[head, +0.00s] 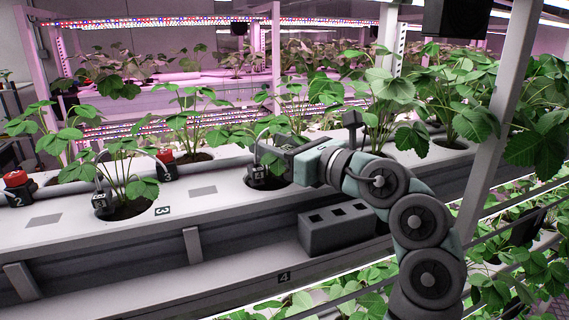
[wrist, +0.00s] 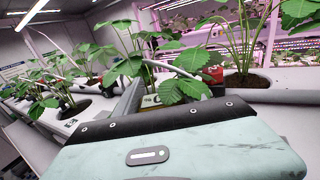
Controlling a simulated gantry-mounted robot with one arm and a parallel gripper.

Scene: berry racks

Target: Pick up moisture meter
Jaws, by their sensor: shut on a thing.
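The fingertips are partly hidden by leaves and by the gripper itself. I cannot tell whether the meter is still touching the gutter.
A grey block with square slots (head: 343,229) sits on the lower ledge near a 4 label. Red-topped units (head: 165,164) stand along the gutter. Leaves crowd around my arm. A white post (head: 494,130) stands at right.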

